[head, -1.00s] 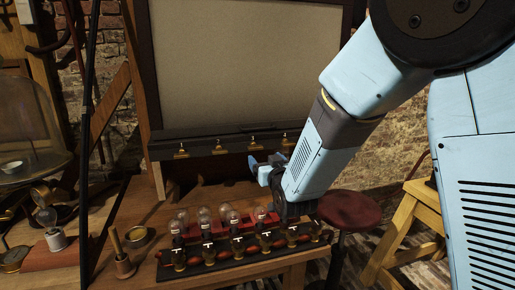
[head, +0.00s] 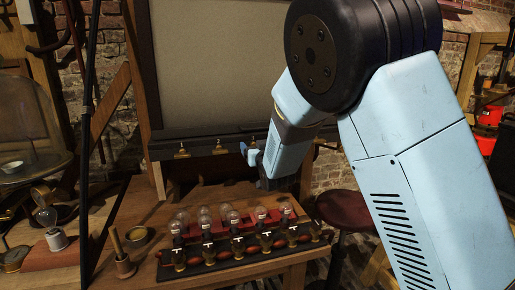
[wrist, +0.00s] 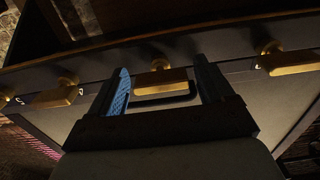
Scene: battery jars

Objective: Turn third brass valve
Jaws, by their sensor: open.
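Several brass valves sit in a row along the dark ledge (head: 165,148) under the pale panel in the head view. The first (head: 181,153) and second (head: 219,148) from the left stand clear. The third brass valve (head: 253,143) is right by my gripper (head: 247,153), and the arm hides the ledge to its right. In the wrist view my gripper (wrist: 161,66) is open, with one blue-faced finger on each side of a brass valve handle (wrist: 160,80). The handle lies crosswise between the fingers; I cannot tell whether they touch it. Neighbouring valves show left (wrist: 55,97) and right (wrist: 290,63).
A rack of glass jars (head: 205,217) with brass taps stands on the wooden bench below my gripper. A small bowl (head: 138,236) and a wooden-handled tool (head: 121,258) are at its left. A red stool (head: 345,210) stands to the right.

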